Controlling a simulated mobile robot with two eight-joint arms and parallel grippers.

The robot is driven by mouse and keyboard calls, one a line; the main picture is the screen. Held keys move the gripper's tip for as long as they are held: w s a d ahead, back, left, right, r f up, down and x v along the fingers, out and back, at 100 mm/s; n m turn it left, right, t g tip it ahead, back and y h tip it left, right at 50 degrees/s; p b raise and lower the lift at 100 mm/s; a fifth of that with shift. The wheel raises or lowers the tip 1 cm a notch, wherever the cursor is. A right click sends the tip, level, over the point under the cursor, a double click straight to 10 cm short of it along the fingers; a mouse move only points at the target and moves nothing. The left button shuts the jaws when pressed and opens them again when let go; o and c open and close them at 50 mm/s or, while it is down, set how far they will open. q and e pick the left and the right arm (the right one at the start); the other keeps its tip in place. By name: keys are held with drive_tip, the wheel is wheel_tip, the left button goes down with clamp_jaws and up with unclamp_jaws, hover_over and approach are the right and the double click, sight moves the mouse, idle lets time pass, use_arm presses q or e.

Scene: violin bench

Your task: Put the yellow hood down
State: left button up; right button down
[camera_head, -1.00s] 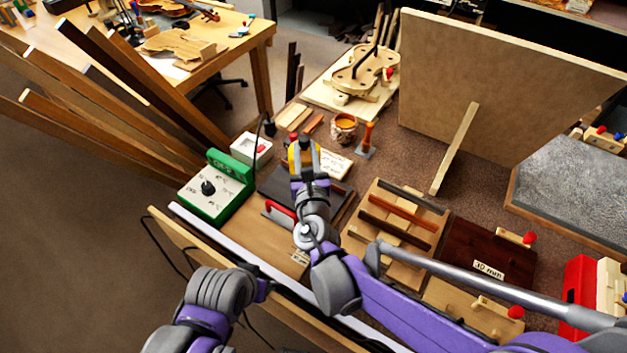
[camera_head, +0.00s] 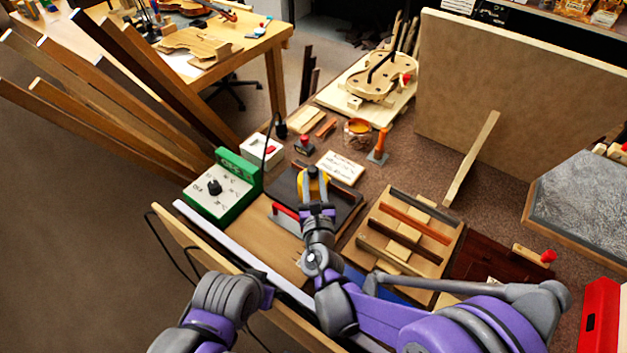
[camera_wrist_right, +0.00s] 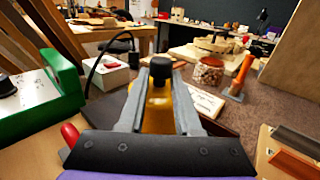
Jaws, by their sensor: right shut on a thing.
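The yellow hood (camera_head: 313,184) is between the fingers of my right gripper (camera_head: 314,177), which is shut on it. In the right wrist view, the hood (camera_wrist_right: 157,112) shows as a yellow body with a black knob (camera_wrist_right: 160,70) on top, between the two grey fingers. In the head view the hood appears over a dark flat plate (camera_head: 343,208) on the bench. I cannot tell whether its underside touches the plate, as the gripper hides it. My left arm shows at the bottom left, but its gripper is not visible.
A green box with a dial (camera_head: 217,189) and a white switch box (camera_head: 261,149) stand left of the hood. A small red-knobbed stamp (camera_head: 304,145), a white label (camera_head: 341,167) and an orange-handled tool (camera_head: 379,147) lie behind. A rack of strips (camera_head: 408,232) is to the right.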

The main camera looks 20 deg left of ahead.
drive_tip(key=shift+r, duration=0.1)
drive_tip(key=c, duration=0.6)
unclamp_jaws()
drive_tip(key=shift+s+r, duration=0.1)
drive_tip(key=v, duration=1.2)
